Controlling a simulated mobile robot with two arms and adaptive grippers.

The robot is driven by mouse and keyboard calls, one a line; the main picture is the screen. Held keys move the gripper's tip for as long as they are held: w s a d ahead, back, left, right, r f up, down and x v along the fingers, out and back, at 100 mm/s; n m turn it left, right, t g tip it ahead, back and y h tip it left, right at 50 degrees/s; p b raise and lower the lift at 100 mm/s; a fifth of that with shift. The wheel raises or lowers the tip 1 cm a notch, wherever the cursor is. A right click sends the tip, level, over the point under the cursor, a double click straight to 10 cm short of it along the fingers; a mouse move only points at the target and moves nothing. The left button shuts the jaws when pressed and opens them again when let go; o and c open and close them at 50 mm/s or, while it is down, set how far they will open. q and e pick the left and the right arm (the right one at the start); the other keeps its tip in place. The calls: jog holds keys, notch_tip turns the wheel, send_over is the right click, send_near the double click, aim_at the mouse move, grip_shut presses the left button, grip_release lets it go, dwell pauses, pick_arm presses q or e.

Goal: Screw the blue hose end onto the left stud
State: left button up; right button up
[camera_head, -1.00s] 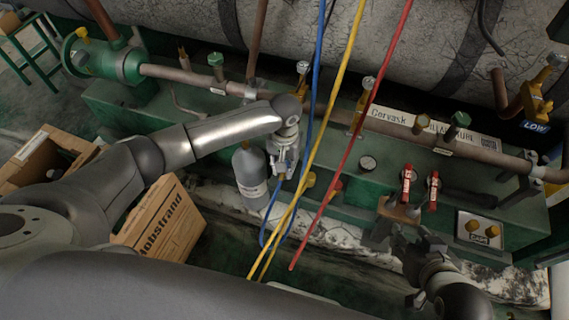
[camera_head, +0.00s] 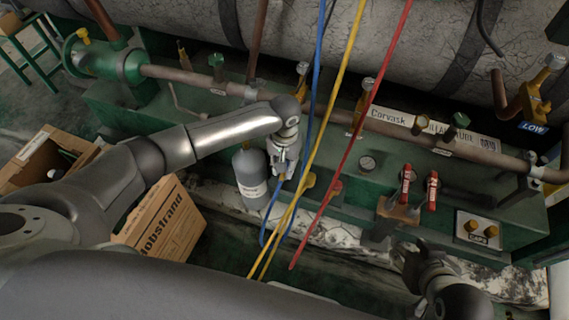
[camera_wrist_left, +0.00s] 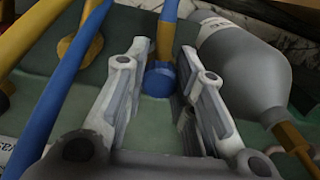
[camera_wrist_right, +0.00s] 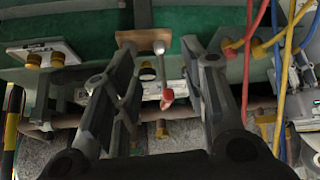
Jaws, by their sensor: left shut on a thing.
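My left gripper (camera_head: 283,168) is at the front of the green unit, beside the grey cylinder. In the left wrist view its fingers (camera_wrist_left: 160,95) stand on either side of the blue hose end (camera_wrist_left: 158,80), a rounded blue nut below a brass sleeve. The blue hose (camera_head: 316,90) hangs down past the gripper and loops below it. The left stud is hidden, so I cannot tell whether the nut touches it. My right gripper (camera_head: 408,262) is open and empty below the bracket with two red-handled valves (camera_head: 406,185); in its wrist view a red handle (camera_wrist_right: 167,97) shows beyond the parted fingers.
The yellow hose (camera_head: 330,120) and red hose (camera_head: 372,95) hang just right of the left gripper. The grey cylinder (camera_head: 251,172) stands close on its left. Cardboard boxes (camera_head: 165,222) stand at the lower left.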

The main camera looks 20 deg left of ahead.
pick_arm(q)
jog(key=shift+p, duration=0.35)
pick_arm(e)
jog(key=s, duration=0.1)
jog(key=s+d+f+g, duration=0.1)
jog(key=s+g, duration=0.1)
jog(key=s, duration=0.1)
jog(key=shift+s+d+f+h, duration=0.1)
jog(key=shift+d+f+h, duration=0.1)
jog(key=shift+f+h, duration=0.1)
dwell(0.5)
dwell(0.4)
pick_arm(q)
jog(key=shift+f, duration=0.2)
pick_arm(e)
jog(key=shift+w+a+r, duration=0.15)
jog(key=shift+w+r, duration=0.15)
jog(key=shift+w, duration=0.45)
pick_arm(q)
jog(key=shift+f, duration=0.5)
pick_arm(e)
jog(key=shift+w+a+t, duration=0.25)
jog(key=shift+w+t, duration=0.2)
jog(key=shift+t, duration=0.05)
